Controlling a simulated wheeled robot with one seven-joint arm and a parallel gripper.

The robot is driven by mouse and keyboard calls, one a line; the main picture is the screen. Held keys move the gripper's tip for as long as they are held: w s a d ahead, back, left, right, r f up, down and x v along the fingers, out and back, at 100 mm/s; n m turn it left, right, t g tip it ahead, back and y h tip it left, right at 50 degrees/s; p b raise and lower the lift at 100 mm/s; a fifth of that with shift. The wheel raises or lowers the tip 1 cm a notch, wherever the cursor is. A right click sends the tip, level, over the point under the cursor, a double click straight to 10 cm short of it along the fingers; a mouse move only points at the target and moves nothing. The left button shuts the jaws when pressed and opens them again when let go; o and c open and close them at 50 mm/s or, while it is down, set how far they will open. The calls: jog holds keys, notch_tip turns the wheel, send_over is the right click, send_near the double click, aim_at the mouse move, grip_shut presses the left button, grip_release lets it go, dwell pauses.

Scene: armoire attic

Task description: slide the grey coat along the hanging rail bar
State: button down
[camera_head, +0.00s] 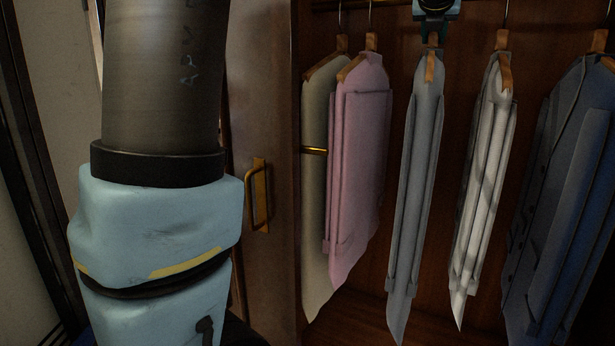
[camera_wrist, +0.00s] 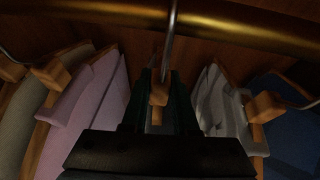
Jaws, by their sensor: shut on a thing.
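The grey coat (camera_head: 417,180) hangs in the armoire between a pink garment and a white one. Its wooden hanger (camera_head: 431,66) shows just below my gripper (camera_head: 434,24) at the top of the head view. In the wrist view my gripper (camera_wrist: 160,95) is shut on the hanger of the grey coat, around the hook stem (camera_wrist: 171,45). The hanging rail bar (camera_wrist: 225,22) runs across the top of the wrist view as a brass tube. The grey coat's cloth is mostly hidden behind my gripper there.
Left of the grey coat hang a pink garment (camera_head: 360,165) and an olive one (camera_head: 315,190). Right of it hang a white garment (camera_head: 486,180) and a dark blue coat (camera_head: 565,200). The armoire door with a brass handle (camera_head: 260,195) stands at left. Narrow gaps flank the grey coat.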

jog(key=shift+w+a+r+p, duration=0.1)
jog(key=shift+w+a+p, duration=0.25)
jog(key=shift+a, duration=0.25)
jog(key=shift+w+a+p, duration=0.3)
jog(key=shift+a+p, duration=0.1)
jog(key=shift+a, duration=0.25)
jog(key=shift+w+a+r+p, duration=0.1)
jog(key=shift+w+a+p, duration=0.25)
jog(key=shift+a, duration=0.25)
jog(key=shift+f, duration=0.25)
jog(key=c, duration=0.6)
grip_release()
jog(key=shift+f, duration=0.1)
jog(key=v, duration=1)
jog(key=shift+s+r+b, duration=0.2)
jog(key=shift+s+b, duration=0.15)
jog(key=shift+a, duration=0.1)
